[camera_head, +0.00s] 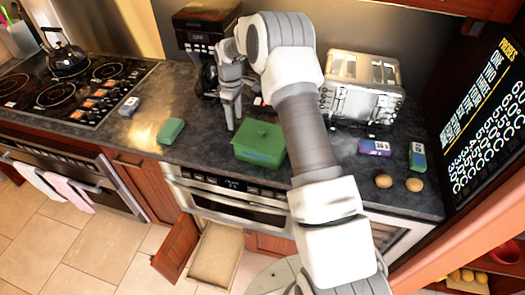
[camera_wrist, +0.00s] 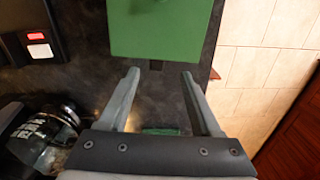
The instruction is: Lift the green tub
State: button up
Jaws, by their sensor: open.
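The green tub (camera_head: 259,143) is a box with a lid and a small knob. It stands on the dark counter near its front edge, above the oven. In the wrist view the tub (camera_wrist: 160,32) fills the top middle, cut off by the frame's edge. My gripper (camera_head: 231,126) points down just left of the tub in the head view. In the wrist view its two fingers (camera_wrist: 160,75) are apart, with nothing held between them. The tub lies beyond the fingertips; I cannot tell the exact gap.
A small green block (camera_head: 171,130) lies to the left on the counter. A coffee maker (camera_head: 205,40) stands behind my gripper, and a toaster (camera_head: 360,88) behind right. Two brown round items (camera_head: 398,183) lie right. Below, a drawer (camera_head: 216,254) is open.

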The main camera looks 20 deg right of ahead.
aim_at(236, 131)
jog(key=f, duration=0.2)
jog(key=f+b, duration=0.1)
jog(key=f, duration=0.1)
jog(key=f+b, duration=0.1)
jog(key=f, duration=0.1)
jog(key=shift+w+f, duration=0.3)
grip_shut()
jog(key=shift+r, duration=0.1)
dwell(1.1)
